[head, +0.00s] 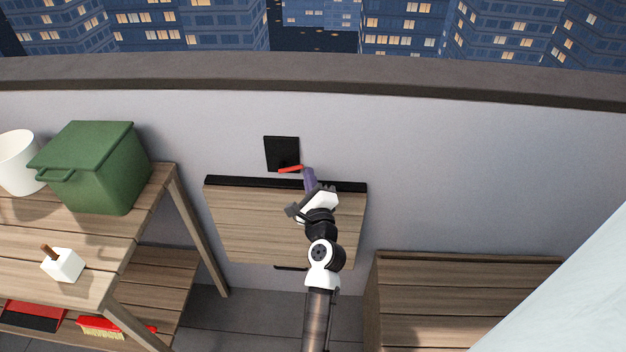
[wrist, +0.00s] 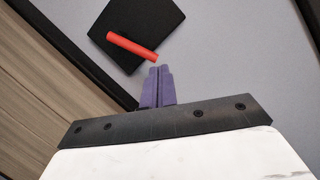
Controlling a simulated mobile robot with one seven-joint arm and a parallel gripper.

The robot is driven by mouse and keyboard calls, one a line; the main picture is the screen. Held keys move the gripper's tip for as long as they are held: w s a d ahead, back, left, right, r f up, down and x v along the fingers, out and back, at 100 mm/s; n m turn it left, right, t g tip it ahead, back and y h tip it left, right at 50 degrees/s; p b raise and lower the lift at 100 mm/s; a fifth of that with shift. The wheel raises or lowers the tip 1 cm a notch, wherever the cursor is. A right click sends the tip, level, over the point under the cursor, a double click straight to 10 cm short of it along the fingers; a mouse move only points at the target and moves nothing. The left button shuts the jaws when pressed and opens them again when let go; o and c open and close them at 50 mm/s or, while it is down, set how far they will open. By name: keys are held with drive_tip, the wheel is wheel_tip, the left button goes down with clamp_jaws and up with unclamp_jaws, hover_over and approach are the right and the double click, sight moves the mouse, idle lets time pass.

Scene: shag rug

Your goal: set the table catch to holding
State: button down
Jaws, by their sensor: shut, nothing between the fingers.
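The table catch is a black square plate (head: 276,151) on the wall with a red lever (head: 290,169) at its lower edge. In the wrist view the plate (wrist: 142,25) and the red lever (wrist: 132,46) lie just beyond my fingertips. Below it hangs a wooden folding table (head: 240,222), its panel flat against the wall under a black top strip. My gripper (head: 308,172) has purple fingers, pressed together with nothing between them. In the wrist view my gripper (wrist: 158,70) points at the lever's right end; I cannot tell whether they touch.
A wooden shelf bench (head: 150,215) with a green lidded box (head: 105,170), a white pot (head: 18,160) and a white block (head: 62,266) stands at left. A wooden crate or bench (head: 460,300) stands at lower right. The wall right of the catch is bare.

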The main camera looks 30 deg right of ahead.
drive_tip(key=shift+r, duration=0.15)
drive_tip(key=shift+r+n+p, duration=0.15)
drive_tip(key=shift+n+p, duration=0.2)
drive_tip(key=shift+n, duration=0.05)
